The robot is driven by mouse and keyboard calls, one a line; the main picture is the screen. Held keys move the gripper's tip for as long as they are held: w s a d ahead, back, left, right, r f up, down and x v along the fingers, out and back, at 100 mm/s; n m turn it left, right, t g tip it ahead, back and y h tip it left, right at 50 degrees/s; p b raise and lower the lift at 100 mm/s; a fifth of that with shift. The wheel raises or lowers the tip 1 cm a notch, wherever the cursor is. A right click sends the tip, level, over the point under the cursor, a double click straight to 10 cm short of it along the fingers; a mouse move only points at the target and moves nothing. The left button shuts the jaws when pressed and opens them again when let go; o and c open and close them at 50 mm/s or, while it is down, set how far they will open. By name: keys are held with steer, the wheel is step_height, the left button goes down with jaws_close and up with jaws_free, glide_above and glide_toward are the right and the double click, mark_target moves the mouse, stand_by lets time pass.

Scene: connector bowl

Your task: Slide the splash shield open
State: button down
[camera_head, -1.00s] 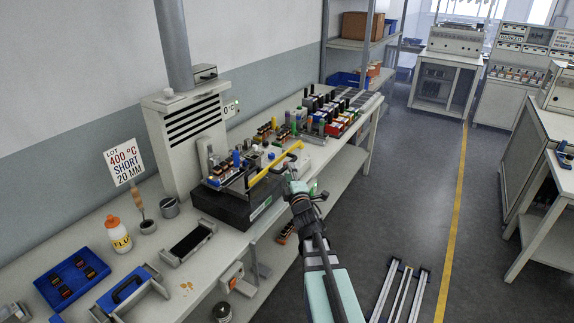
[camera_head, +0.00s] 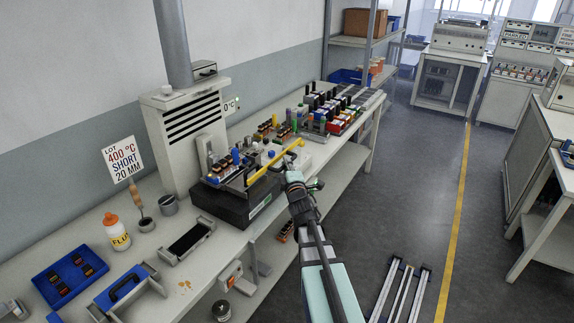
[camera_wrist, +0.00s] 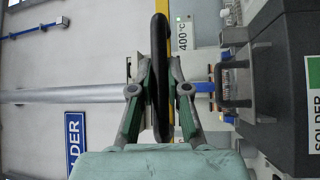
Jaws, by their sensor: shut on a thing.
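The splash shield shows as a long yellow-edged bar (camera_head: 275,161) along the front of the black solder unit (camera_head: 225,207); its pane is hard to make out. My gripper (camera_head: 290,168) is at the right part of the yellow bar, on the aisle side. In the wrist view my gripper (camera_wrist: 160,75) is shut on a black, upright, rounded handle (camera_wrist: 158,55), with a yellow strip (camera_wrist: 169,50) right beside it. I take this handle to be the shield's. The contact is hidden in the head view.
A fume extractor (camera_head: 185,130) stands behind the solder unit. Several connectors and bottles (camera_head: 325,110) crowd the bench to the right. A blue tray (camera_head: 70,278), a flux bottle (camera_head: 116,232) and a dark tray (camera_head: 187,240) are on the left.

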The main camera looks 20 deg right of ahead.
steer(key=shift+f, duration=0.15)
step_height(320, 180, down, 26)
steer(key=b, duration=2.8)
steer(key=c, duration=1.1)
jaws_free()
steer(key=shift+c, duration=0.2)
steer(key=r+v, duration=0.1)
steer(key=v, duration=0.6)
steer(key=shift+s+f, duration=0.25)
steer(key=shift+f, duration=0.15)
